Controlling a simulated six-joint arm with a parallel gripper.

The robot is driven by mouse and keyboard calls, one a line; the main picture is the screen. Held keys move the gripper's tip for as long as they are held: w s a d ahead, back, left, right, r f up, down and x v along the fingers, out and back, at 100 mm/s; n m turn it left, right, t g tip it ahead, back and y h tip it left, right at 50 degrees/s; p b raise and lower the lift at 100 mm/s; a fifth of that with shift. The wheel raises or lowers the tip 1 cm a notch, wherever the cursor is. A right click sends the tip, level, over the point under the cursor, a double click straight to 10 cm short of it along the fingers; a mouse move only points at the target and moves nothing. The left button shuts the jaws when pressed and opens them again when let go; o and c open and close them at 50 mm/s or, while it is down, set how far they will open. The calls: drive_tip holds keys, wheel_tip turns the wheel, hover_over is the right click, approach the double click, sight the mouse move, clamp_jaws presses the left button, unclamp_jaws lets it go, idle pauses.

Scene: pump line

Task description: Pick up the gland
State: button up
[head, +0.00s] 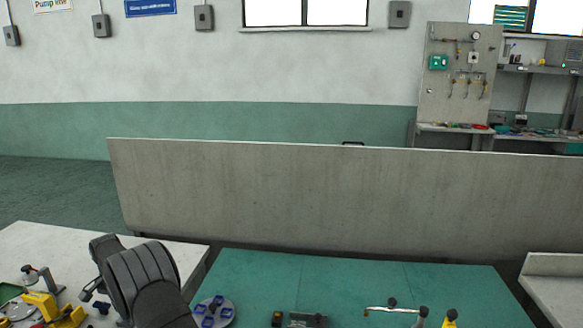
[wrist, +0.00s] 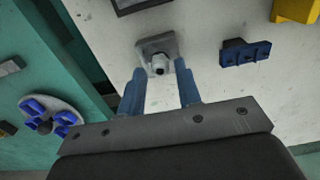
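A small grey square plate with a pale round, nut-like part standing on it, which looks like the gland (wrist: 156,60), is on the pale table top in the wrist view. My gripper (wrist: 160,72) has two blue fingers set apart, one toward each side of the gland. The gland shows between and just beyond the fingertips, and I see no clear contact. I cannot make out the gland in the head view, where my dark arm covers part of the left table.
In the wrist view, a blue block (wrist: 246,53) lies right of the gland, with a yellow object (wrist: 297,9) beyond. A round plate with blue pads (wrist: 50,116) sits on the green surface. A grey partition (head: 340,200) stands behind the tables. Yellow equipment (head: 50,308) stands at far left.

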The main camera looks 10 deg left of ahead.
drive_tip(key=shift+f, duration=0.55)
drive_tip(key=c, duration=0.6)
drive_tip(key=shift+r, duration=0.8)
drive_tip(key=shift+c, duration=0.2)
drive_tip(key=shift+r, duration=2.1)
